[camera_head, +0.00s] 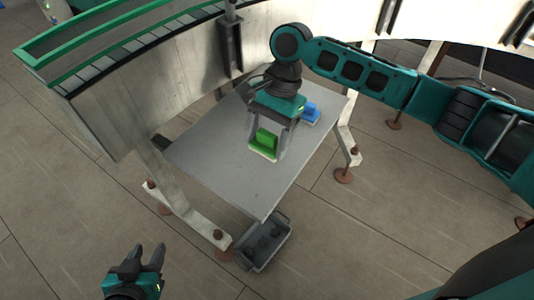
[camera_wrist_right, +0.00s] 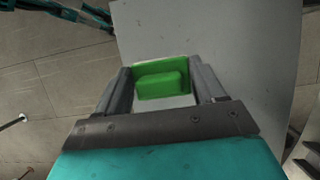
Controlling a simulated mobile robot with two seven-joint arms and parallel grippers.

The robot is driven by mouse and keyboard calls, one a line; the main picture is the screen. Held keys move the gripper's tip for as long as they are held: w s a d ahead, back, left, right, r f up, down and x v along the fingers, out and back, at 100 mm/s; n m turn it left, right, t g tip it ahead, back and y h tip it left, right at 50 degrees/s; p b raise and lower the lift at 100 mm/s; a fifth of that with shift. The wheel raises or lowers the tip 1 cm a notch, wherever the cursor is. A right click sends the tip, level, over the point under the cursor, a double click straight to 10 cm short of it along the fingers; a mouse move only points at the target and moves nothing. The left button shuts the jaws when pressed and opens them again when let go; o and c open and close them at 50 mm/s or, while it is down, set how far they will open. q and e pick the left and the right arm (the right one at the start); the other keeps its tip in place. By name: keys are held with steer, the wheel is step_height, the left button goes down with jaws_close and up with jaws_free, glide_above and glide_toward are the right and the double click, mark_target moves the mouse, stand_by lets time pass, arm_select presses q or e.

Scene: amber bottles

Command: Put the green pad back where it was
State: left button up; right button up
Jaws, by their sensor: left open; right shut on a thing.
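The green pad (camera_head: 266,139) is a small bright green block with a raised part on top. It is between the fingers of my right gripper (camera_head: 265,154), over the grey table (camera_head: 213,157). In the right wrist view the green pad (camera_wrist_right: 161,80) sits between the two fingers of my right gripper (camera_wrist_right: 162,85), which is shut on it. I cannot tell whether the pad touches the table. My left gripper (camera_head: 146,256) is open and empty, low at the left, away from the table and over the floor.
A blue pad (camera_head: 311,112) lies on the table behind my right gripper. A grey bin (camera_head: 264,246) with dark contents stands on the floor below the table's front corner. A curved conveyor wall (camera_head: 160,80) with a green rail borders the table's back. The table's left and front parts are clear.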

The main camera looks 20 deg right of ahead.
mark_target(267, 165)
step_height(267, 165, down, 5)
steer(key=shift+f+b, duration=0.15)
steer(key=shift+b, duration=0.35)
steer(key=shift+f, duration=0.1)
steer(key=shift+f, duration=0.1)
steer(key=o, duration=1)
steer(key=p+v, duration=0.1)
steer(key=v, duration=1.1)
steer(key=shift+p, duration=0.4)
